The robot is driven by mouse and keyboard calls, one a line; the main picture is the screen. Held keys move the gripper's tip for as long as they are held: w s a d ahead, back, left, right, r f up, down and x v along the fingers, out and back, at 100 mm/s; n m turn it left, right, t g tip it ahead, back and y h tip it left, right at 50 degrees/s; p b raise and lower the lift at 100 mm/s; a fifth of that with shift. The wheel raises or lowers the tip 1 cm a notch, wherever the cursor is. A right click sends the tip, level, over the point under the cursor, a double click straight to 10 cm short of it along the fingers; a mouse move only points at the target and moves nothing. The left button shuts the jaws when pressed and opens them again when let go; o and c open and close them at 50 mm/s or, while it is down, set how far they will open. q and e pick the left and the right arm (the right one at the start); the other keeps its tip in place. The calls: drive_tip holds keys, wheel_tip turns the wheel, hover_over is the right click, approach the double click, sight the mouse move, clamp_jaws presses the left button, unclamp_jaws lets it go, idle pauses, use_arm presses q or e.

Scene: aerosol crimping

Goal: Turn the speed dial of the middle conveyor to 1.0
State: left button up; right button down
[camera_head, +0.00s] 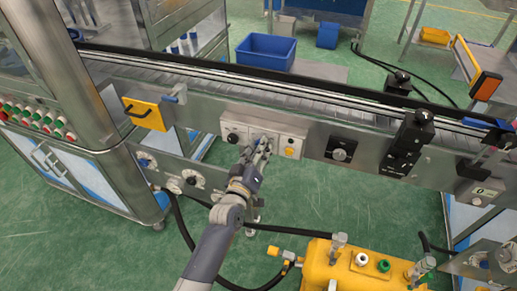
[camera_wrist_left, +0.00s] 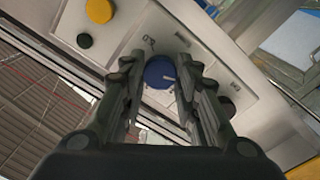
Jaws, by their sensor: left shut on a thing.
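The conveyor (camera_head: 200,82) runs across the head view, with a light control panel (camera_head: 277,131) on its near side. In the left wrist view a blue dial (camera_wrist_left: 158,70) with a pale pointer line sits on this panel, with small markings around it that I cannot read surely. My left gripper (camera_head: 264,142) reaches the panel from the front and is shut on the blue dial, with one finger on each side; its fingers (camera_wrist_left: 160,85) hide part of it. In the head view the gripper mostly covers the dial. My right gripper is not in view.
Beside the dial are a black knob (camera_head: 232,138) and a yellow button (camera_head: 289,152). A black dial plate (camera_head: 341,150) is farther right, and a yellow box (camera_head: 147,112) to the left. A yellow tank (camera_head: 340,268) stands in front, below.

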use_arm(q)
drive_tip(key=shift+n, duration=0.7)
drive_tip(key=o, duration=1.1)
drive_tip(key=shift+c, duration=0.2)
drive_tip(key=v, duration=1.2)
